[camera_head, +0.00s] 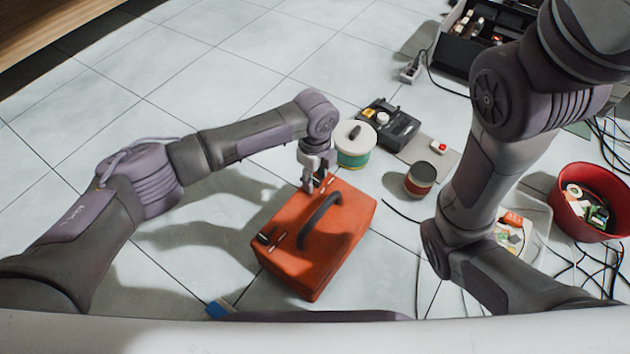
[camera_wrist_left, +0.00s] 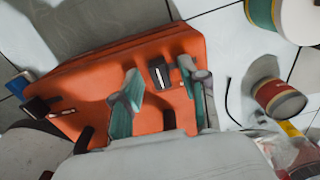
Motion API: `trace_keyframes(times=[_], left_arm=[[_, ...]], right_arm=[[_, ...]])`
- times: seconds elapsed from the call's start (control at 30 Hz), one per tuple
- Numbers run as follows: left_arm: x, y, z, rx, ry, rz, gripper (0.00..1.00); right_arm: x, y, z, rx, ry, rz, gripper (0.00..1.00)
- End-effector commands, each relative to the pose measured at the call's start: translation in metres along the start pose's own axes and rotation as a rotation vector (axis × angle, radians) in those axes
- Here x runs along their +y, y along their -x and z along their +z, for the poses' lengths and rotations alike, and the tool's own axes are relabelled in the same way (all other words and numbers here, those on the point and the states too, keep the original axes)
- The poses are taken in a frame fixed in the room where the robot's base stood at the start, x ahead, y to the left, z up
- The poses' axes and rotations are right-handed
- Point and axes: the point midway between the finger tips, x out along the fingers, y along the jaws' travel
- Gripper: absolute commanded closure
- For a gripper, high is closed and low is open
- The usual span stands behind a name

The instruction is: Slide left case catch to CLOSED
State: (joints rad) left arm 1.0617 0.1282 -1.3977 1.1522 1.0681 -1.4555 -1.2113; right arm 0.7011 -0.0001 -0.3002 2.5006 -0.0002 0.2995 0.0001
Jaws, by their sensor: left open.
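The orange case (camera_head: 338,252) lies on the tiled floor, with a dark arched handle (camera_head: 318,218) on its upper face. One dark catch (camera_head: 266,238) shows at its left end, beside a small slot. The other catch (camera_wrist_left: 159,74) shows in the left wrist view, a dark block with a pale mark, near the far edge. My left gripper (camera_head: 314,184) is over this far end. Its teal fingers (camera_wrist_left: 166,88) are open, one on each side of that catch; I cannot tell whether they touch it. My right arm crosses the right side; its gripper is out of view.
A green-and-white spool (camera_head: 355,152) stands just beyond the case, close to my left wrist. A red-and-dark can (camera_head: 420,179), a black device (camera_head: 388,130) and a red bowl (camera_head: 567,190) lie farther right. Cables cross the right floor.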

Motion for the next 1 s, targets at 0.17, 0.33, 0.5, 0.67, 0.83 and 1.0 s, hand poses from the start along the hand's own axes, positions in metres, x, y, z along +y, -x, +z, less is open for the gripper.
trace_keyframes(times=[0.17, 0.33, 0.5, 0.67, 0.83, 1.0], left_arm=[[-0.0002, -0.0018, -0.0001, 0.000, 0.000, 0.000, 0.56], [-0.0002, -0.0016, -0.0001, 0.000, 0.000, 0.000, 0.63], [-0.0002, -0.0015, -0.0001, 0.000, 0.000, 0.000, 0.91], [-0.0002, -0.0015, -0.0001, 0.000, 0.000, 0.000, 1.00], [-0.0002, -0.0015, -0.0001, 0.001, 0.000, 0.000, 1.00], [-0.0005, 0.0021, 0.0096, 0.002, 0.003, 0.000, 1.00]], right_arm=[[-0.0003, 0.0013, -0.0004, 0.000, 0.000, 0.000, 1.00], [-0.0004, 0.0010, -0.0005, 0.001, 0.000, -0.001, 1.00], [-0.0004, 0.0011, -0.0006, 0.001, 0.000, -0.001, 1.00], [-0.0004, 0.0011, -0.0006, 0.001, 0.000, -0.001, 1.00], [-0.0004, 0.0012, -0.0005, 0.000, 0.000, -0.001, 1.00], [0.0009, -0.0071, 0.0029, -0.001, -0.003, 0.000, 1.00]])
